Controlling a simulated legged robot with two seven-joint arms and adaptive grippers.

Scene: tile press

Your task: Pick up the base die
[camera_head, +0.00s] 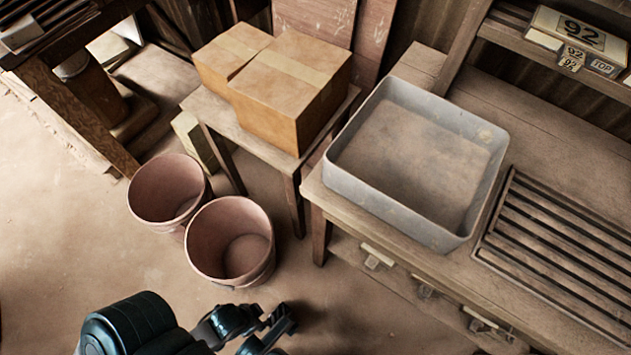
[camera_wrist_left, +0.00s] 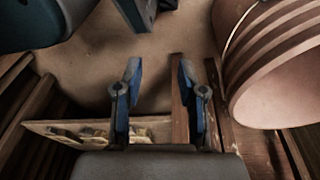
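I cannot pick out the base die with certainty. On the shelf at the upper right of the head view lie small pale marked blocks: one marked 92 (camera_head: 572,61) and one marked TOP (camera_head: 603,67). A larger pale piece (camera_head: 580,35) behind them also reads 92. My left gripper (camera_head: 272,330) is low in the head view, in front of the bench and far from these blocks. In the left wrist view its two blue fingers (camera_wrist_left: 159,85) are apart with nothing between them. My right gripper is in neither view.
A grey tray (camera_head: 352,182) and a slatted rack (camera_head: 555,245) rest on the wooden bench. Cardboard boxes (camera_head: 290,90) stand on a small table. Two clay-coloured pots (camera_head: 232,240) (camera_head: 165,188) stand on the floor. The floor at lower left is clear.

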